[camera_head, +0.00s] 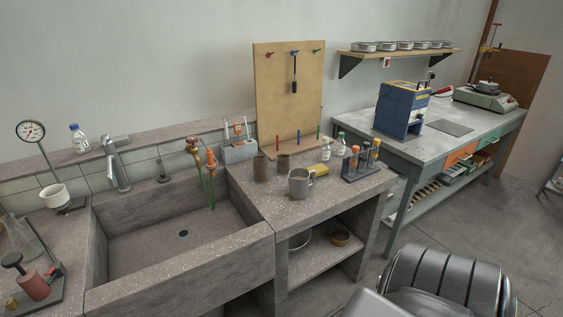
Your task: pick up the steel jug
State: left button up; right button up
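The steel jug (299,184) stands upright on the concrete bench top (305,209), near its front edge and to the right of the sink. It is a grey metal vessel with a handle on its right side. Neither of my grippers shows in this view. Nothing is touching the jug from my side.
Two brown cups (260,168) stand behind the jug. A yellow block (318,170) lies close to its right, and a rack of tubes (362,167) stands farther right. The sink (180,240) opens to the left. A pegboard (290,95) rises behind.

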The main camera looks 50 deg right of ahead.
aim_at(303, 182)
jog(key=z, duration=0.4)
jog(key=i, duration=0.7)
jog(key=z, duration=0.65)
